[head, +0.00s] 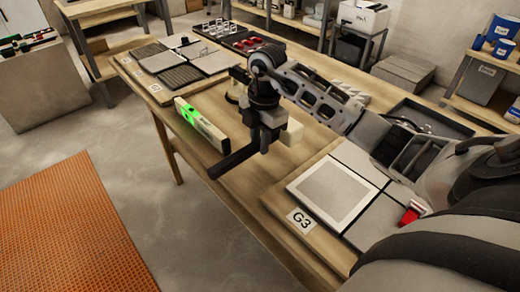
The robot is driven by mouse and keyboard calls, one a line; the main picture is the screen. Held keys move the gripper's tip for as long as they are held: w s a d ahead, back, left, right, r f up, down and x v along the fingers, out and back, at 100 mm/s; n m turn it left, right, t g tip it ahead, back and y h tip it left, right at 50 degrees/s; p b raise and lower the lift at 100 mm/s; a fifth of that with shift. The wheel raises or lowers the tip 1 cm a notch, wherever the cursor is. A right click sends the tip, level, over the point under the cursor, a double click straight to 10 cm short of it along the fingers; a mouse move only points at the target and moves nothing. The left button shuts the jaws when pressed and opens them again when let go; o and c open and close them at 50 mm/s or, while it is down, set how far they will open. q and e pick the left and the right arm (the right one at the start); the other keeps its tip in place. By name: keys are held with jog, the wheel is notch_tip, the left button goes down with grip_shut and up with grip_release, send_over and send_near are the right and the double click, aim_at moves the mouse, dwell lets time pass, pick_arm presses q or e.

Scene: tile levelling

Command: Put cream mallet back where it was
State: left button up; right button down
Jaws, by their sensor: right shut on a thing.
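The cream mallet has a cream head (292,133) and a dark handle (232,161) that points to the lower left. My right gripper (266,138) is shut on the mallet, over the middle of the wooden workbench (222,108). The gripper hides part of the mallet where the handle meets the head. I cannot tell whether the mallet touches the bench top. My left gripper is not in view.
A level with a green glow (200,124) lies left of the mallet. A tile panel marked G3 (335,190) lies at the near right, with a red piece (412,213) beside it. Further tiles (180,75) and a dark tray (420,118) are farther back.

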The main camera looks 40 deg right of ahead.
aim_at(260, 161)
jog(key=shift+w+d+f, duration=0.15)
jog(key=shift+w+f, duration=0.15)
jog(key=shift+f, duration=0.05)
jog(key=shift+w+d+f, duration=0.1)
jog(key=shift+f, duration=1.55)
jog(key=shift+f, duration=0.1)
jog(key=c, duration=1.3)
grip_release()
jog(key=r, duration=0.8)
jog(key=d+r, duration=0.1)
jog(key=r, duration=0.3)
jog(key=shift+r, duration=0.1)
